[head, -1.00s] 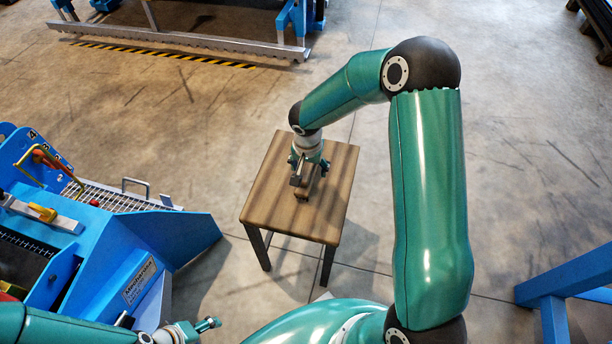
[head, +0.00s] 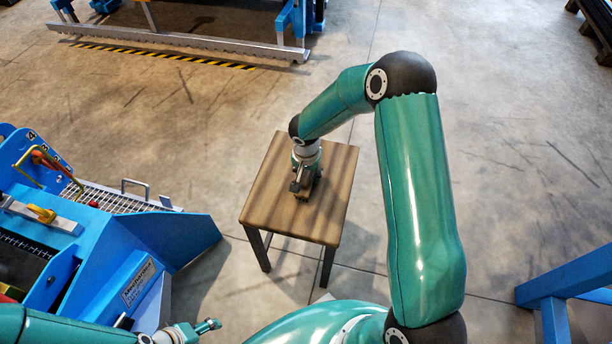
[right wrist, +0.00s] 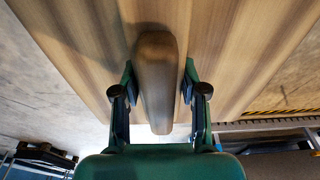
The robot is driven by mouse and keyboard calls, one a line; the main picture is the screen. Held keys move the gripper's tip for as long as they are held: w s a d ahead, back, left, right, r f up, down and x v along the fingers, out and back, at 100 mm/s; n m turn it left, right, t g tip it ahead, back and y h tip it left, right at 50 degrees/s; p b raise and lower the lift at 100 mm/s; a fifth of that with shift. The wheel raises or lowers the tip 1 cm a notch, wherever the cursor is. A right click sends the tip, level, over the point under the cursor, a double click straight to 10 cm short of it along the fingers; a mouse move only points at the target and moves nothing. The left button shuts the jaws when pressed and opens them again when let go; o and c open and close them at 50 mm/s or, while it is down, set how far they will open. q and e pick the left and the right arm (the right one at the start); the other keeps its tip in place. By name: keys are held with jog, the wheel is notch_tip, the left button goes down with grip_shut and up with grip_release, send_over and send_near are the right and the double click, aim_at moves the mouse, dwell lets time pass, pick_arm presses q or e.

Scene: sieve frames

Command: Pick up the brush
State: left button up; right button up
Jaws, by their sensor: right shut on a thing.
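The brush (right wrist: 157,75), a long rounded brown wooden piece, lies on the small wooden table (head: 270,205). In the right wrist view it sits between the two fingers of my right gripper (right wrist: 157,92), and its bristles are not visible. My right gripper also shows in the head view (head: 302,187), low over the table and shut on the brush; it hides most of the brush there. My left gripper (head: 213,326) is at the lower left of the head view, away from the table; its finger opening is unclear.
A blue machine (head: 150,245) with a grating and a yellow handle stands left of the table. A blue frame (head: 550,300) stands at the lower right. Another blue machine with a grey beam (head: 190,42) is at the back. Open concrete floor surrounds the table.

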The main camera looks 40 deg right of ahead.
grip_shut()
jog(key=shift+r, duration=0.15)
notch_tip(320, 180, up, 20)
jog(key=p, duration=0.3)
jog(key=a+n+y, duration=0.1)
jog(key=a+n, duration=0.9)
jog(key=a, duration=0.2)
notch_tip(320, 180, up, 8)
jog(key=s+p, duration=0.1)
jog(key=p, duration=1.4)
jog(key=shift+d+f+t, duration=0.25)
jog(key=shift+t, duration=0.05)
jog(key=shift+s, duration=0.1)
